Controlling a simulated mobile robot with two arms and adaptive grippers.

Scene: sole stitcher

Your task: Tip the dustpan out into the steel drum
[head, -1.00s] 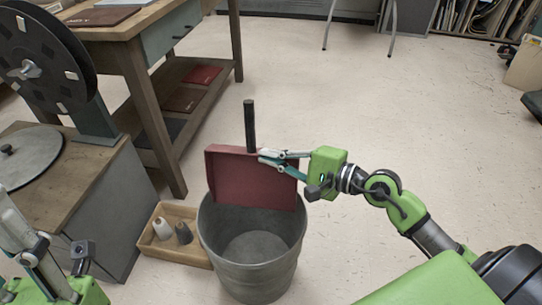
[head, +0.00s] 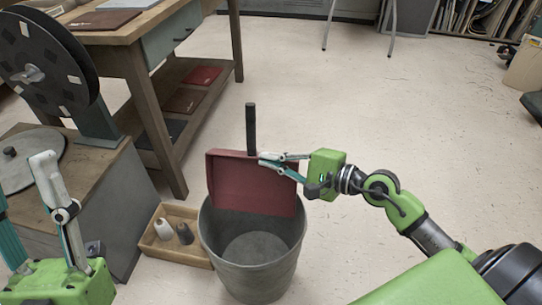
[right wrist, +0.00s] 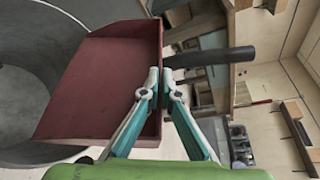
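The dark red dustpan (head: 250,185) hangs steeply tilted, its black handle (head: 251,130) pointing up and its open lip down inside the steel drum's far rim. Its visible inner face looks bare; it also shows in the right wrist view (right wrist: 110,80). My left gripper (head: 22,180) is at the lower left, fingers apart and empty.
A wooden box (head: 175,254) with two thread cones stands against the drum's left side. A grey cabinet (head: 95,215) with a reel is at the left, a wooden workbench (head: 150,120) behind. The floor (head: 370,110) right of the drum is clear.

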